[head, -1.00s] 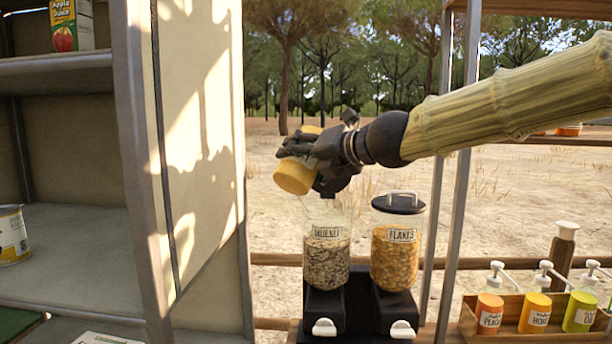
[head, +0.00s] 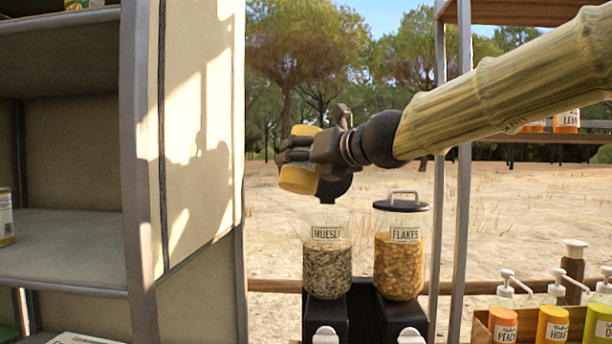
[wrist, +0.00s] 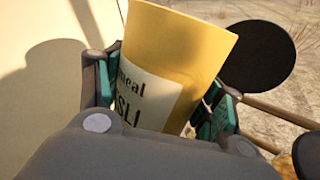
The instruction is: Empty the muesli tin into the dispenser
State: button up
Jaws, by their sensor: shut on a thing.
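My gripper (head: 302,152) is shut around the yellow muesli tin (head: 298,180), holding it tilted in the air above and slightly left of the muesli dispenser. In the wrist view the tin (wrist: 185,45) sits between the fingers, its pale label partly hidden. I cannot see into the tin. The muesli dispenser (head: 327,265) is a clear jar on a black base, partly filled with oat-coloured muesli; no lid shows on its top.
The flakes dispenser (head: 400,262), with a dark handled lid, stands close to the right. A metal post (head: 462,200) rises beyond it. Pump bottles (head: 552,322) stand in a wooden box at lower right. A pale panel (head: 200,130) and shelves (head: 65,245) stand left.

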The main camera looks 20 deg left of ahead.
jog(key=n+b, duration=0.1)
jog(key=b, duration=0.1)
jog(key=f+n+b, duration=0.1)
jog(key=n+b, duration=0.1)
jog(key=f+n+b, duration=0.1)
jog(key=n+b, duration=0.1)
jog(key=shift+b, duration=0.3)
jog(key=shift+f+n+y+b, duration=0.2)
jog(key=shift+n+y+b, duration=0.15)
jog(key=shift+b, duration=0.6)
jog(key=shift+f+n+t+b, duration=0.15)
jog(key=shift+n+t+b, duration=0.15)
jog(key=shift+n+b, duration=0.7)
jog(key=shift+b, duration=0.3)
jog(key=shift+a, duration=0.1)
